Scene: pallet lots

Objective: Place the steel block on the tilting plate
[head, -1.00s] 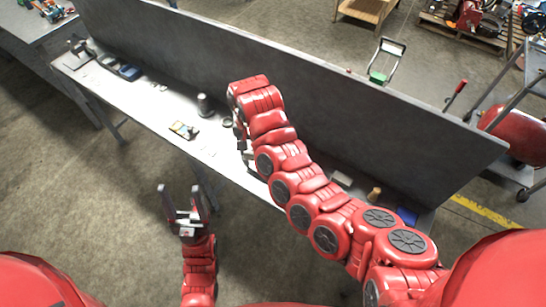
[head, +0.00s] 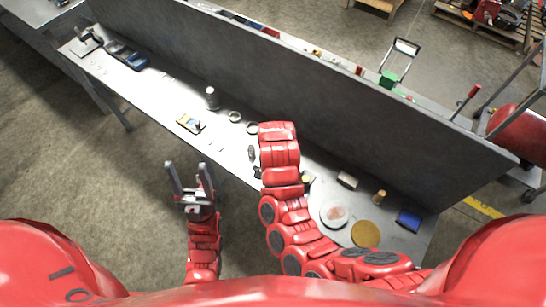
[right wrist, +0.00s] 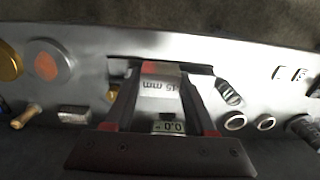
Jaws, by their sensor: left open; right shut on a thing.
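In the right wrist view, my right gripper (right wrist: 162,92) is shut with a pale grey block (right wrist: 158,86), marked "45 mm" and seemingly the steel block, between its fingers. A small "0.0" display (right wrist: 168,126) shows beside the block. In the head view, my right arm hides the block and most of this gripper above the bench. I cannot tell for sure which thing is the tilting plate. A round pale plate with a reddish centre (head: 334,213) lies right of my right arm. My left gripper (head: 188,172) is open and empty, in front of the bench.
The long bench (head: 160,95) has an upright back panel (head: 400,130). A gold disc (head: 366,233), a small grey block (head: 347,180), a brass-coloured piece (head: 379,196) and a blue box (head: 409,219) stand right of my arm. A dark cylinder (head: 212,98) and rings (head: 235,116) stand left.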

